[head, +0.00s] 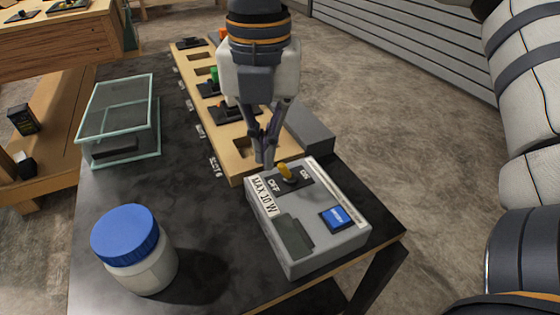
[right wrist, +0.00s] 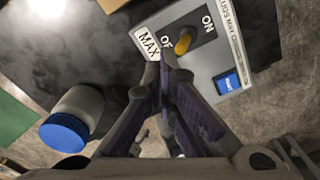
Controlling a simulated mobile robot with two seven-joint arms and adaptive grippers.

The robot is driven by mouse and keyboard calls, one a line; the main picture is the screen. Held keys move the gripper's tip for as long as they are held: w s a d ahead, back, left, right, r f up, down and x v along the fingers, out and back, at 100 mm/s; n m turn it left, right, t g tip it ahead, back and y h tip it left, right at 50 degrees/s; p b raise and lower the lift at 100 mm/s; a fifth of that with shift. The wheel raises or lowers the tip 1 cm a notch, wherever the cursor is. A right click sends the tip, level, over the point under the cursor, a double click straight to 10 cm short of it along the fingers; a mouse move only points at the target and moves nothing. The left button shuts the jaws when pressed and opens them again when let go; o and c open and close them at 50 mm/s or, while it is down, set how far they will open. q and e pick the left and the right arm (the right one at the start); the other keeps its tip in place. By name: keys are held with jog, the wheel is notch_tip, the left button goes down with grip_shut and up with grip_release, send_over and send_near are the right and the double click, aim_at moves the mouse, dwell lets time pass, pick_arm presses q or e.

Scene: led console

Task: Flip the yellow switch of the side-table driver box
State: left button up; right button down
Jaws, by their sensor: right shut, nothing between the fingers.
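The grey driver box (head: 290,263) sits at the right front of the dark side table, labelled "MAX 10 W". Its yellow switch (head: 287,173) stands on a black plate between the OFF and ON labels. In the right wrist view the yellow switch (right wrist: 183,45) shows nearer the OFF label; its exact tilt is hard to tell. My right gripper (head: 266,160) is shut and empty, pointing down at the box's far left edge, just left of the switch. In the right wrist view its fingertips (right wrist: 167,58) appear beside the OFF label. Contact with the switch is not visible. My left gripper is not in view.
A white jar with a blue lid (head: 125,235) stands at the table's front left. A glass case (head: 120,120) is behind it. A wooden board (head: 232,165) with slots and parts runs behind the box, beside a grey block (head: 311,130). The blue button (head: 337,217) is on the box.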

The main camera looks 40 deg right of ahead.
aim_at(285, 171)
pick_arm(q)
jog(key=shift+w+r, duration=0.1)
pick_arm(e)
jog(key=shift+f, duration=0.15)
dwell(0.4)
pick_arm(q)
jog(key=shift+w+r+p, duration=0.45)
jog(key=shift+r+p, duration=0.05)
pick_arm(e)
jog(key=shift+f, duration=1.1)
jog(key=shift+f, duration=0.25)
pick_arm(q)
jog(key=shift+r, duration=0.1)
